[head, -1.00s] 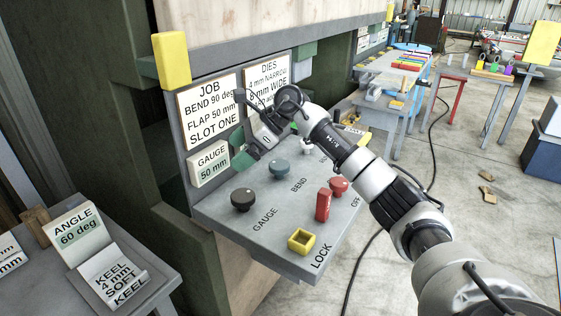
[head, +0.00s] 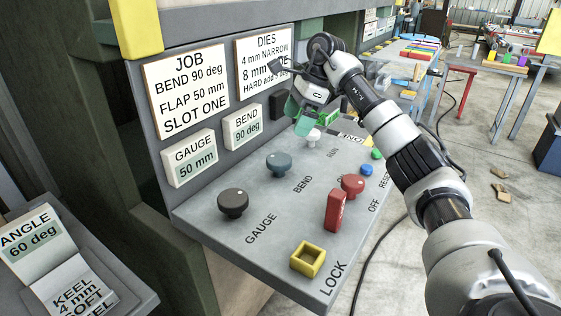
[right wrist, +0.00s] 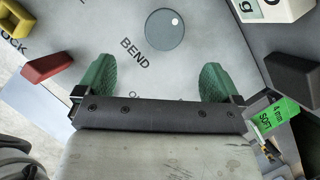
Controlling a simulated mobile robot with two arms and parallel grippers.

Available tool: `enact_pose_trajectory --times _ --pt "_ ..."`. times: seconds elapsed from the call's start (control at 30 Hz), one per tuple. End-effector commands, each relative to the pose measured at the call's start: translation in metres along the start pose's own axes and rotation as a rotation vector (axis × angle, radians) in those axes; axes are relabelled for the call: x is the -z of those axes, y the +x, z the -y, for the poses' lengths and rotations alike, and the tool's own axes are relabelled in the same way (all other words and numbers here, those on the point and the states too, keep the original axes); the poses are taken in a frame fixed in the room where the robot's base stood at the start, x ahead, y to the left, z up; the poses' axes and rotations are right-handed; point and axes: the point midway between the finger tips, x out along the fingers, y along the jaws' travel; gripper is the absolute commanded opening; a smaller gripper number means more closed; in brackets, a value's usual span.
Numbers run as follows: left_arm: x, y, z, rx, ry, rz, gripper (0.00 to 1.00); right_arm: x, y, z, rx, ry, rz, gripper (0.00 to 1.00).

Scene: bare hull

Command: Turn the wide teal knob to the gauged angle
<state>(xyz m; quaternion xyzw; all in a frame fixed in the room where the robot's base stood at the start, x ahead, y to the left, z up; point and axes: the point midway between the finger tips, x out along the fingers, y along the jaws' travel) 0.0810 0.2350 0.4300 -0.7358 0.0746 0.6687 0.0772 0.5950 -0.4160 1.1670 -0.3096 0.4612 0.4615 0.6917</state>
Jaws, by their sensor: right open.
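The wide teal knob (head: 278,163) stands on the sloped control panel by the word BEND, right of a black knob. In the right wrist view the knob (right wrist: 165,30) is a round grey-teal disc with a white dot near its upper right edge. My right gripper (head: 303,118) is above the panel, behind and right of the knob. In the right wrist view its green fingers (right wrist: 155,82) are apart and empty, with the knob beyond their tips, not between them. The BEND gauge (head: 242,127) reads 90 deg. My left gripper is not in view.
A black knob (head: 233,203), a red lever (head: 335,210), a red knob (head: 353,185) and a yellow square socket (head: 308,258) share the panel. The job sign (head: 189,92) reads BEND 90 deg. An ANGLE 60 deg card (head: 32,238) stands at left.

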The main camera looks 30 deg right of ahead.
Motion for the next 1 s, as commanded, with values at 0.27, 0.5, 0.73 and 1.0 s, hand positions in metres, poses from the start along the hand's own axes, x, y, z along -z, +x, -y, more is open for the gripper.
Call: enact_pose_trajectory --times 0.27,0.5,0.73,1.0 --pt "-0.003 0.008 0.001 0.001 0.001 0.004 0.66 0.004 0.025 0.0 -0.002 0.0 -0.003 0.96" --pt "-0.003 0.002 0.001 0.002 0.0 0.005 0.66 0.004 0.07 -0.001 -0.005 0.001 -0.002 0.96" --pt "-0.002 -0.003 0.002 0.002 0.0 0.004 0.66 0.004 0.104 -0.001 -0.003 0.001 -0.001 0.96" --pt "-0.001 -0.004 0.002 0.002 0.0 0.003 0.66 0.004 0.117 0.0 0.0 0.0 0.0 0.96"
